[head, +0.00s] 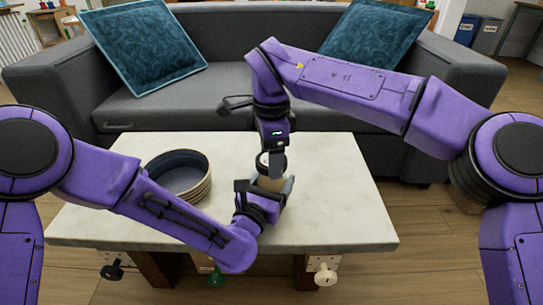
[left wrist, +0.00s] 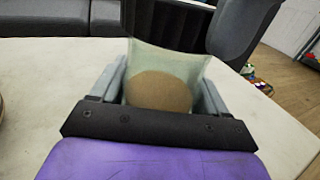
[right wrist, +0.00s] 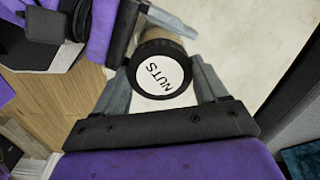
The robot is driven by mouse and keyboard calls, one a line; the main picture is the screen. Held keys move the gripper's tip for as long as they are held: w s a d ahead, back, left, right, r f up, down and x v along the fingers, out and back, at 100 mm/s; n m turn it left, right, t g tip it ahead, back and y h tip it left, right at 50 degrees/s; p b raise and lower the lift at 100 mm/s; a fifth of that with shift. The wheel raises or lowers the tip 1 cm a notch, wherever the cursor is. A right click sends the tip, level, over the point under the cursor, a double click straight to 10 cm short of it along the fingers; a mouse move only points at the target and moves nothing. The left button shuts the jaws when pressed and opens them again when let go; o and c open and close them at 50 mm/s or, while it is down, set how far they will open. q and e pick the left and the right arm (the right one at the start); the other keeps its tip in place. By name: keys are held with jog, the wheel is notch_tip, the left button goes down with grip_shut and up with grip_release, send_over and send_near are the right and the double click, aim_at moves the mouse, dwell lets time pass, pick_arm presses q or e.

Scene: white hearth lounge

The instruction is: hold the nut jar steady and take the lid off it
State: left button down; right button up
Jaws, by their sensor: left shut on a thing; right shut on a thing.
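The nut jar (head: 268,183) stands over the table, mostly hidden by my grippers. In the left wrist view it is a pale translucent jar (left wrist: 165,62) with brown contents low inside. My left gripper (head: 264,189) is shut on its body, one finger at each side. The black-rimmed lid (right wrist: 163,74) has a white top reading NUTS. My right gripper (head: 271,162), reaching down from above, is shut on the lid at its rim.
A round blue-lined bowl (head: 180,174) sits on the pale table (head: 345,215), left of the jar and behind my left forearm. The table's right side is clear. Knobs (head: 325,275) stick out below its front edge. A grey sofa (head: 215,100) stands behind.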

jog(key=shift+r, duration=2)
pick_arm(q)
grip_release()
